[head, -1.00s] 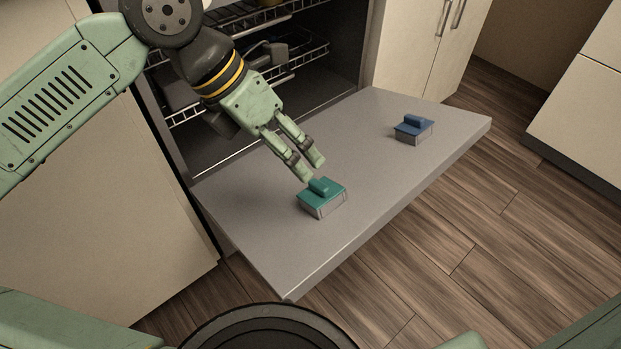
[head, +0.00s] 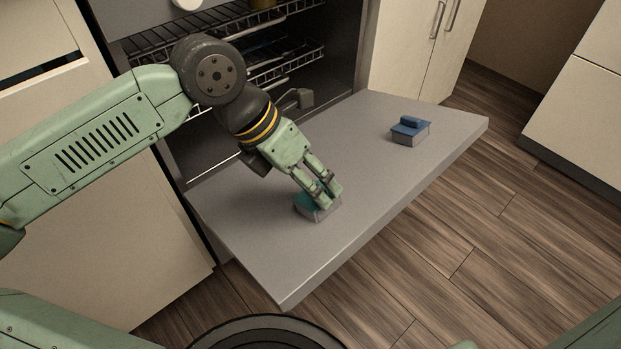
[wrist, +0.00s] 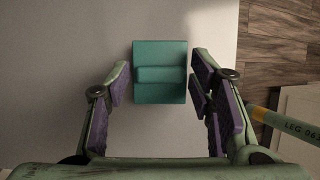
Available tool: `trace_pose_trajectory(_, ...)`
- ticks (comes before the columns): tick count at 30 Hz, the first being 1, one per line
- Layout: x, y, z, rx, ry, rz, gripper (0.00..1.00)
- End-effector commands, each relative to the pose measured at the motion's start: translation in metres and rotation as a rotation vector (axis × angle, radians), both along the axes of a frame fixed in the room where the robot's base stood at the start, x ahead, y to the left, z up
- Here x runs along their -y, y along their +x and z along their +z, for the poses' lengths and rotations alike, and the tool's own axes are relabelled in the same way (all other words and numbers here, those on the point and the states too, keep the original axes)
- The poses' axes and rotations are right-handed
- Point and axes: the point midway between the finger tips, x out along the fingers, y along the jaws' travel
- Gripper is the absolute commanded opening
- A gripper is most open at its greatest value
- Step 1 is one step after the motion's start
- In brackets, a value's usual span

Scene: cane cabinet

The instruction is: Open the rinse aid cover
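Two small boxes with ridged covers sit on the open dishwasher door: a teal-covered one (head: 304,204) nearer and a blue-covered one (head: 409,132) farther right. I see no label telling which is the rinse aid. My gripper (head: 328,205) is over the teal cover and hides much of it in the head view. In the wrist view the teal cover (wrist: 160,92) appears closed, its raised bar between my two spread fingers. Gaps show between the fingers and the cover's sides, wider on the left; the gripper is open and empty.
The grey dishwasher door (head: 375,190) lies flat, folded down, with clear space around both boxes. Wire racks (head: 270,60) are inside the dishwasher behind it. Cream cabinets (head: 420,50) flank it, and the wooden floor (head: 460,240) is clear.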

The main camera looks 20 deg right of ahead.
Motion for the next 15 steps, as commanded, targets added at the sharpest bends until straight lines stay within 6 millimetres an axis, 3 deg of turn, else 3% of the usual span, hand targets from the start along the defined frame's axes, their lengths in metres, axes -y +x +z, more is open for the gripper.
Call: trace_pose_trajectory(15, -0.0008, 0.0021, -0.0003, 0.004, 0.001, 0.003, 0.12)
